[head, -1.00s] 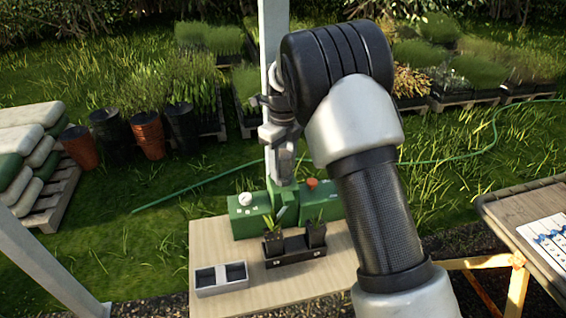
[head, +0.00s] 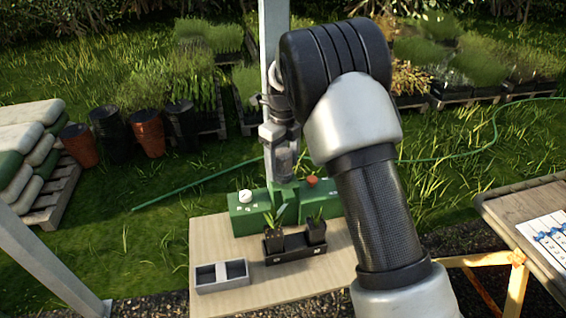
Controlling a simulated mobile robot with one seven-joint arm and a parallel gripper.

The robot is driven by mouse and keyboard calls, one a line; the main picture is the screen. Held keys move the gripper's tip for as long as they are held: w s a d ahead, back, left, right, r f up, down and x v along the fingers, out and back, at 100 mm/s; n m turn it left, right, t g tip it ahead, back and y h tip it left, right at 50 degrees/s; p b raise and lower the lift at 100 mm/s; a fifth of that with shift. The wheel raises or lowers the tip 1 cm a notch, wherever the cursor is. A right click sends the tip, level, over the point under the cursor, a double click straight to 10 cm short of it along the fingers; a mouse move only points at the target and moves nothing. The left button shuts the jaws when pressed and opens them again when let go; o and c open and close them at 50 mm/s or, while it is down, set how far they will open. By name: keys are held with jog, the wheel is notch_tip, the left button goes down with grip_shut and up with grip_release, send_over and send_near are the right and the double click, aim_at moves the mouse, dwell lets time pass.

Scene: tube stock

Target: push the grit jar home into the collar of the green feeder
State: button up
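The green feeder (head: 284,194) stands at the back of the wooden table, between two green boxes. My gripper (head: 279,148) is above it, pointing down, partly hidden by my own arm. A greyish, jar-like shape, which looks like the grit jar (head: 286,164), is at the fingers, and my gripper appears shut on it. The jar looks upright, with its lower end at or just above the top of the feeder. The collar is too small and covered to make out, so I cannot tell how deep the jar sits.
The left green box (head: 246,214) has a white knob; the right one (head: 328,203) has an orange knob. A black tray (head: 296,254) with two potted plants and a grey two-part bin (head: 222,277) stand in front. A pale post (head: 274,40) rises behind.

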notch_tip(320, 180, up, 18)
jog(key=shift+f+p, duration=0.25)
jog(key=shift+p, duration=0.15)
dwell(0.5)
jog(key=s+d+r+n+t+y, duration=0.1)
jog(key=s+d+r+n, duration=0.45)
jog(key=s, duration=0.25)
jog(key=s+d+r+n+t, duration=0.2)
jog(key=s+d+r+n, duration=0.2)
jog(key=s+d+n, duration=0.35)
jog(key=s+d+f+n+t, duration=0.1)
jog(key=s+d+f+n, duration=0.1)
jog(key=s+n, duration=0.4)
jog(key=s+d+f+n+t+h+p, duration=0.1)
jog(key=s+d+f+n, duration=0.1)
jog(key=s+n, duration=0.5)
jog(key=s+f, duration=0.1)
jog(key=s, duration=0.2)
jog(key=shift+t, duration=0.3)
